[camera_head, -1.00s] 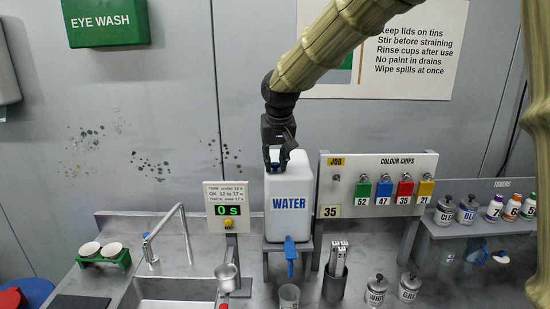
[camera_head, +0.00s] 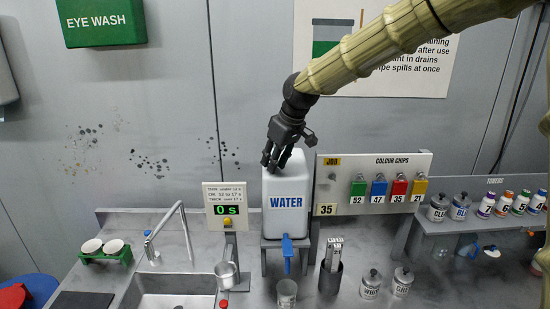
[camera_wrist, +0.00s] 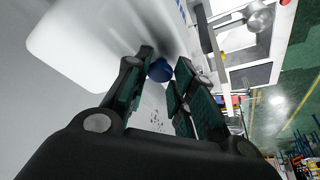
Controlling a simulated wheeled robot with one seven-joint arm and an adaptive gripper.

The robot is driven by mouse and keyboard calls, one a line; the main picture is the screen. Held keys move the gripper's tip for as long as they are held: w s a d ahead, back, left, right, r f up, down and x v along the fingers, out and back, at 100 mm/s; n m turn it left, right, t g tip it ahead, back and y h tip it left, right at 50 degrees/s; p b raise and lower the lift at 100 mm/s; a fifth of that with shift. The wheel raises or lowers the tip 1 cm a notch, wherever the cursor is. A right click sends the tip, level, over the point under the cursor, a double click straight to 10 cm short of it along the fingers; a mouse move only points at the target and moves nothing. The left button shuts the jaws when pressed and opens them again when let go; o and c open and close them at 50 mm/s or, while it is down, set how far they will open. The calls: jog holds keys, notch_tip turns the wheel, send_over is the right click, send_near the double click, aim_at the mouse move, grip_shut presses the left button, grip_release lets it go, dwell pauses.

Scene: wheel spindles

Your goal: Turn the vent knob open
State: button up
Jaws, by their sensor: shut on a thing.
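The white water container (camera_head: 286,185), labelled WATER, stands upright on a small grey stand (camera_head: 270,243). The blue vent knob (camera_wrist: 160,70) is on top of the container in the wrist view, between my fingertips. My gripper (camera_head: 274,160) is at the top of the container, tilted down from the upper right, and it also shows in the wrist view (camera_wrist: 162,72). Its fingers are shut on the knob. The fingers hide the knob in the head view. A blue tap (camera_head: 287,247) hangs at the front of the container.
A clear cup (camera_head: 287,291) stands below the tap. A timer panel (camera_head: 226,205) reading 0 s is left of the container. The colour chips board (camera_head: 373,185) is close on its right. A sink (camera_head: 175,288) with a faucet lies front left.

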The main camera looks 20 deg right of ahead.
jog(key=shift+r, duration=0.1)
dwell(0.3)
jog(key=o, duration=1)
jog(key=shift+o, duration=0.2)
jog(key=v, duration=1.2)
jog(key=shift+d, duration=0.15)
